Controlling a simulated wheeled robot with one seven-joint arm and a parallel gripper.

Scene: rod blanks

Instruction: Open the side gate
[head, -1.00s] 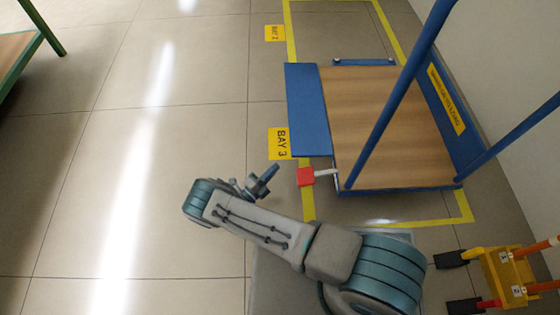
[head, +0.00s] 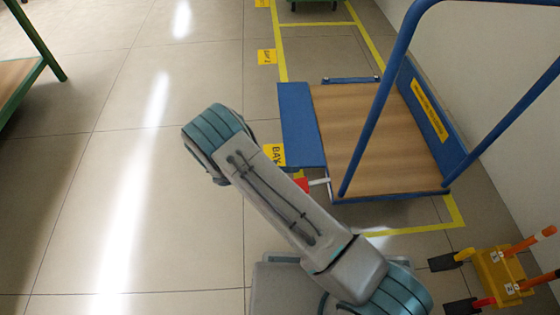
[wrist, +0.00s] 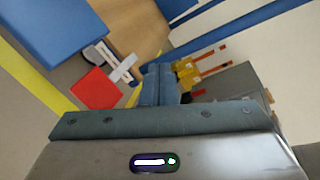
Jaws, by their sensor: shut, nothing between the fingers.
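The trolley (head: 375,140) has a wooden deck, blue tube handles and a blue side panel, the side gate (head: 300,120), along its left edge. I cannot tell for sure whether the gate stands upright or is folded out. A red tab (head: 303,184) on a pale lever sits at the gate's near end, partly behind my arm in the head view. In the wrist view the red tab (wrist: 95,88) lies just left of my gripper (wrist: 160,80), apart from it, with the blue gate (wrist: 60,28) at the upper left. My gripper is shut and empty; my arm hides it in the head view.
A yellow stand with orange-red bars (head: 497,275) is at the lower right. A pale wall runs along the right. A green-framed table (head: 20,75) is at the far left. Open tiled floor lies left of the yellow bay lines.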

